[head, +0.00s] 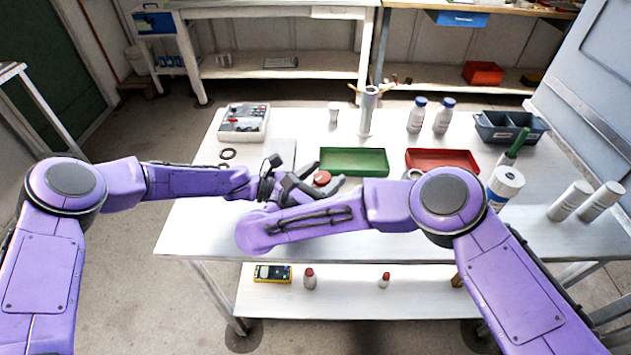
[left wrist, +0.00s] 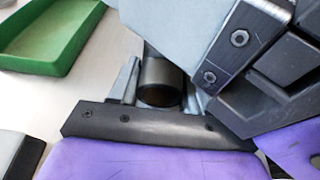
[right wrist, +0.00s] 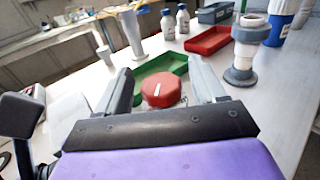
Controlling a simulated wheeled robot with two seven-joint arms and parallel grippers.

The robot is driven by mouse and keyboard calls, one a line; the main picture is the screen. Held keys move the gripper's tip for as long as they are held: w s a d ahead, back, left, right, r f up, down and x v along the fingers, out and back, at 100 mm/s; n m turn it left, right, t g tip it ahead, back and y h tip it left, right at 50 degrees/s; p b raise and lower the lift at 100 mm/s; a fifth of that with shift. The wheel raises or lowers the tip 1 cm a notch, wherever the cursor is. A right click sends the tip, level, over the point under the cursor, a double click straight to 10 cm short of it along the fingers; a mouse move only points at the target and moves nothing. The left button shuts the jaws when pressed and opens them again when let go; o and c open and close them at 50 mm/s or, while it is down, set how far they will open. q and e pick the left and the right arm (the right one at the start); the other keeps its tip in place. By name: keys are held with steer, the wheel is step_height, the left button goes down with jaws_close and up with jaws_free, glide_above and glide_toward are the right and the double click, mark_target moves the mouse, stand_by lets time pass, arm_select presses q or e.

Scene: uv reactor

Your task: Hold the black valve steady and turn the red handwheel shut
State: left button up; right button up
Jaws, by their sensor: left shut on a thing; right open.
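The red handwheel (head: 322,178) shows near the middle of the table in the head view. In the right wrist view it (right wrist: 161,93) lies between the fingers of my right gripper (right wrist: 162,82), which are open with a gap on either side. The black valve (left wrist: 160,80) shows as a dark round body in the left wrist view, between the fingers of my left gripper (left wrist: 158,88), which is shut on it. The right gripper's grey and black parts crowd the right of that view. In the head view my right forearm and the grippers hide most of the valve.
A green tray (head: 354,152) lies just behind the handwheel, with a red tray (head: 442,150) to its right. A silver stand (head: 368,112), white bottles (head: 417,115) and a grey bin (head: 495,122) stand farther back. A control box (head: 244,119) sits at the back left.

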steer(key=v, duration=0.5)
steer(key=shift+s+a, duration=0.25)
steer(key=shift+s, duration=0.1)
steer(key=w+d+r+n+t+y, duration=0.3)
steer(key=w+d+r+n+t, duration=0.25)
steer(key=w+r, duration=0.3)
steer(key=m+g+y, duration=0.8)
steer(key=m+y, duration=1.5)
glide_toward(316, 182)
steer(key=x, duration=0.3)
steer(key=w+x, duration=0.1)
steer(key=x, duration=0.2)
steer(key=d+x, duration=0.1)
steer(key=x, duration=0.3)
steer(key=shift+w+d, duration=0.1)
steer(key=shift+w, duration=0.2)
steer(key=c, duration=1)
